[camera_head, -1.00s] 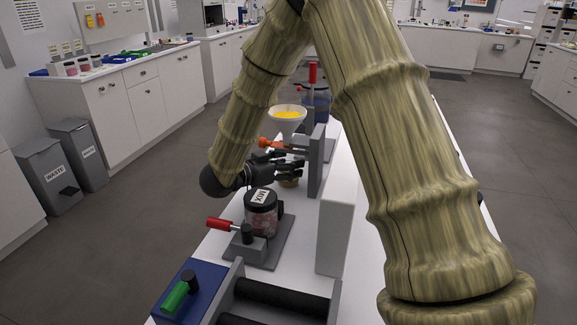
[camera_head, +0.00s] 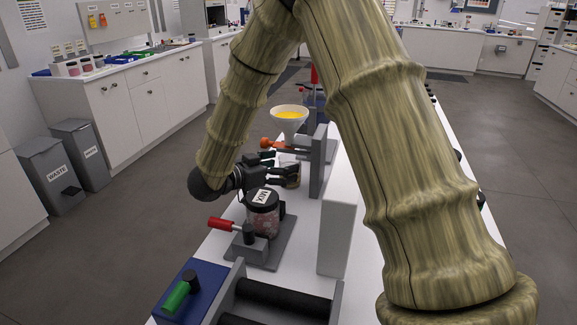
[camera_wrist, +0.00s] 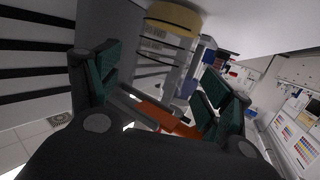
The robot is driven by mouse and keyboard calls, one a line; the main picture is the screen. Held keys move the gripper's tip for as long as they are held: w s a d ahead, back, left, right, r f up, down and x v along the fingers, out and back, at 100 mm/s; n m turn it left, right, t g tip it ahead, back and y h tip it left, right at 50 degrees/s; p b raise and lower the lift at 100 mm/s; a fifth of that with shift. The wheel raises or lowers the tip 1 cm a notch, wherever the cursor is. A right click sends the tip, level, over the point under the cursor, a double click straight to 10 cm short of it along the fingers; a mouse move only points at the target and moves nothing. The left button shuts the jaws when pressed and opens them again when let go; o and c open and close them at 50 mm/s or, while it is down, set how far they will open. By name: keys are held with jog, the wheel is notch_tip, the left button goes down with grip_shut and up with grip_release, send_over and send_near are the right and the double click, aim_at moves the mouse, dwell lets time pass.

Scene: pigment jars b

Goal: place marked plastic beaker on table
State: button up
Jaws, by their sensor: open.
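The marked plastic beaker (camera_head: 293,179) stands on the white bench beneath the funnel, partly hidden by my gripper in the head view. In the wrist view the beaker (camera_wrist: 160,52) is clear with dark marking lines and a yellow band at its upper end in the picture. My gripper (camera_head: 278,176) is at the left side of the beaker, low over the bench. In the wrist view its two dark green finger pads (camera_wrist: 160,88) are spread apart, with the beaker seen beyond the gap. I cannot tell whether a finger touches it.
A white funnel (camera_head: 289,113) holding yellow material is above, with an orange-handled valve (camera_head: 268,143) below it. A grey upright plate (camera_head: 318,165) stands right of the beaker. A jar labelled MIX (camera_head: 263,217) in a red-handled clamp stands close in front of my gripper.

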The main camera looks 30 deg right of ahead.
jog(key=v, duration=0.8)
jog(key=shift+a+r, duration=0.1)
jog(key=shift+a, duration=0.2)
